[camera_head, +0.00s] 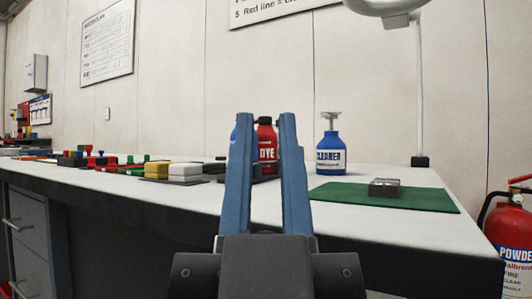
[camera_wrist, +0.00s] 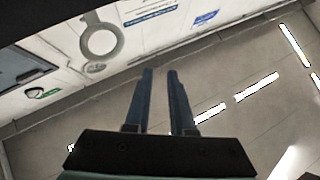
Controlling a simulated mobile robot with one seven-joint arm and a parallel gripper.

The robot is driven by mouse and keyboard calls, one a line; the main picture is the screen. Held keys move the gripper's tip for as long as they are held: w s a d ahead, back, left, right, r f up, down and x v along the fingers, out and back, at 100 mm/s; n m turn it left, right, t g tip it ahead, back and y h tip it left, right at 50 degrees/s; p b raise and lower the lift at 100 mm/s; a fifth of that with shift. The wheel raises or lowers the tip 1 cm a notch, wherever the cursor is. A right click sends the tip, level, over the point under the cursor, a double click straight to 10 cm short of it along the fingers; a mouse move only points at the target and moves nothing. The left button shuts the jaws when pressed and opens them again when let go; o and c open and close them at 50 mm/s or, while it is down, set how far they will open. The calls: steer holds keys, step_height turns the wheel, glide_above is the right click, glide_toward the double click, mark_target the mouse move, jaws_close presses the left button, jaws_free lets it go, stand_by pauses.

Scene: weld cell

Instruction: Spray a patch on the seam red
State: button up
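My gripper (camera_head: 266,118) is in the foreground of the head view, its two blue fingers apart. In the wrist view my gripper (camera_wrist: 159,71) shows nothing between its fingers. A red bottle labelled DYE (camera_head: 267,154) with a dark top stands on the bench beyond the gripper, seen between the fingers and partly hidden by them. A grey metal block (camera_head: 384,187) lies on a green mat (camera_head: 420,199) at the right of the bench. The seam cannot be made out on it.
A blue CLEANER bottle (camera_head: 330,157) stands right of the dye bottle. White, yellow, red and green blocks (camera_head: 185,170) and other small items line the bench (camera_head: 210,190) on the left. A lamp post (camera_head: 420,100) rises behind the mat. A fire extinguisher (camera_head: 510,225) is at far right.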

jaws_close()
stand_by(1.1)
